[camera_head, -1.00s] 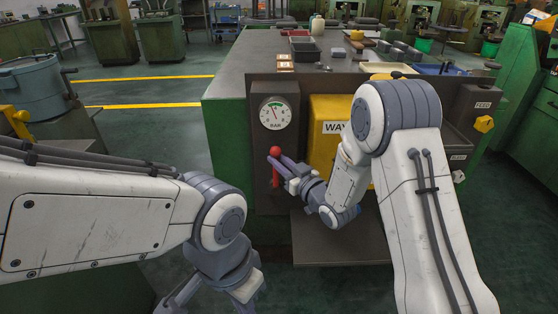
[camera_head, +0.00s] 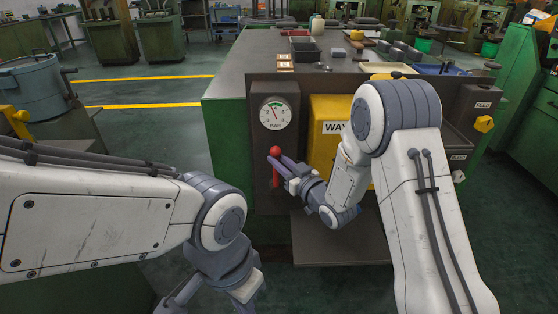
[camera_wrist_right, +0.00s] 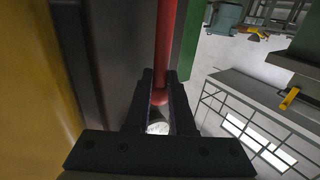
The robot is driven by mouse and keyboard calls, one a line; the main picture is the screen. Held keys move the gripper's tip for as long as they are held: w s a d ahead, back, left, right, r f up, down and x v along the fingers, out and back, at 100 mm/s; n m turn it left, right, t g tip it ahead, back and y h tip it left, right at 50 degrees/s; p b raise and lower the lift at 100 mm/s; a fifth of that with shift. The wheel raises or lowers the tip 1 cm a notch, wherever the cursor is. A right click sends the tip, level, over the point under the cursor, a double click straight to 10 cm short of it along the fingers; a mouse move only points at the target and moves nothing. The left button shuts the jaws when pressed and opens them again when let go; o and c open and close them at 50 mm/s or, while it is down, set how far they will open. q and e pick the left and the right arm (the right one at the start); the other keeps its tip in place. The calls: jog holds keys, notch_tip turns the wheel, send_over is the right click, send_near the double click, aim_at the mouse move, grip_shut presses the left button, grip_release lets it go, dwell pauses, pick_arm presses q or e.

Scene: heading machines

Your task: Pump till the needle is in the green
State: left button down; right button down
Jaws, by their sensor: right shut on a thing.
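A round white gauge (camera_head: 275,114) marked BAR sits on the grey panel of the green machine. Its dial has a small green band near the top, and its thin needle points up and a little left; whether it touches the green is too small to tell. Below it is the red pump lever (camera_head: 276,178) with a red ball top. My right gripper (camera_head: 277,163) is shut on this lever just under the ball. In the right wrist view the red lever (camera_wrist_right: 164,45) runs between the two fingers (camera_wrist_right: 160,100). My left gripper (camera_head: 205,302) hangs at the bottom edge, away from the machine, its tips cut off.
A yellow box (camera_head: 328,128) labelled WAY, partly hidden by my right arm, is right of the lever. A dark tray (camera_head: 325,245) juts out below. A yellow FEED knob (camera_head: 484,124) is at the far right. Trays and small parts lie on the machine top (camera_head: 262,52).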

aim_at(257, 153)
jog(key=shift+w+r, duration=0.1)
jog(key=shift+r, duration=0.25)
jog(key=shift+a+r, duration=0.1)
jog(key=shift+a, duration=0.05)
jog(key=a+n+g+p, duration=0.1)
jog(key=a+n, duration=0.1)
jog(key=shift+a+h, duration=0.35)
jog(key=shift+h, duration=0.05)
jog(key=shift+a, duration=0.15)
jog(key=c, duration=0.8)
grip_release()
jog(key=shift+f, duration=0.3)
